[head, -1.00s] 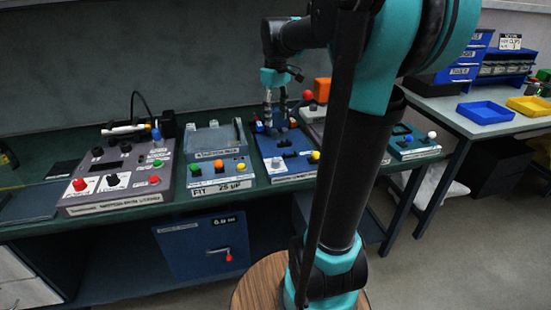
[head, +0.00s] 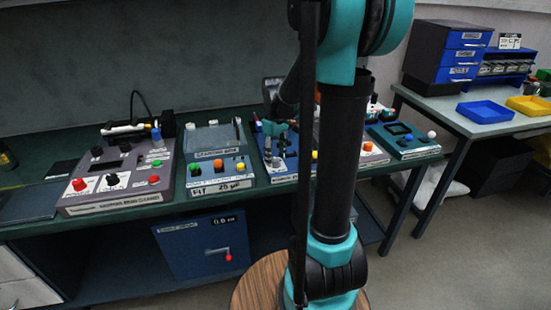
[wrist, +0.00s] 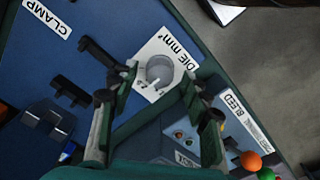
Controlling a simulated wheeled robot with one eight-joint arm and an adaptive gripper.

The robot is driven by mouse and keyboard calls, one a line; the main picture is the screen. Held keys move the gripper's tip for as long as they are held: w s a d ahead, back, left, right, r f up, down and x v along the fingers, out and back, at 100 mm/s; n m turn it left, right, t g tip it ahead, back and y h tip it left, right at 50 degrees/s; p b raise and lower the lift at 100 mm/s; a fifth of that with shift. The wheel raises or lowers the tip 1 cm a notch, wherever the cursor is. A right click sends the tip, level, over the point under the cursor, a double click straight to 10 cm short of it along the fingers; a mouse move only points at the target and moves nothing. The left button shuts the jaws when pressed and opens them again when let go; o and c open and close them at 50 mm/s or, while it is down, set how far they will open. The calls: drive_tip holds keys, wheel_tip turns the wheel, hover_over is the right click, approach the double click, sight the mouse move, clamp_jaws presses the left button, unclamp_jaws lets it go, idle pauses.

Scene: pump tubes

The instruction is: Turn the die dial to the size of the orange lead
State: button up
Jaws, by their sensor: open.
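The die dial (wrist: 160,72) is a round grey knob on a white plate labelled "DIE mm²" in the wrist view. The plate is on a blue panel (wrist: 75,50). My gripper (wrist: 162,88) is open, with one finger on each side of the dial. I cannot tell whether a finger touches it. The fingers cover part of the white plate. In the head view my gripper (head: 276,135) is low over the blue station (head: 285,177), and my arm hides its right part. I cannot pick out an orange lead in either view.
A black lever (wrist: 103,53) and the "CLAMP" label (wrist: 47,16) lie left of the dial. A "BLEED" panel (wrist: 240,112) with an orange knob (wrist: 250,161) lies to the right. The grey-blue station (head: 219,165) stands left of the blue one.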

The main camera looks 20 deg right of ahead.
drive_tip(key=shift+f, duration=0.5)
clamp_jaws()
drive_tip(key=shift+m, duration=0.3)
drive_tip(key=m, duration=0.4)
drive_tip(key=shift+m, duration=2.1)
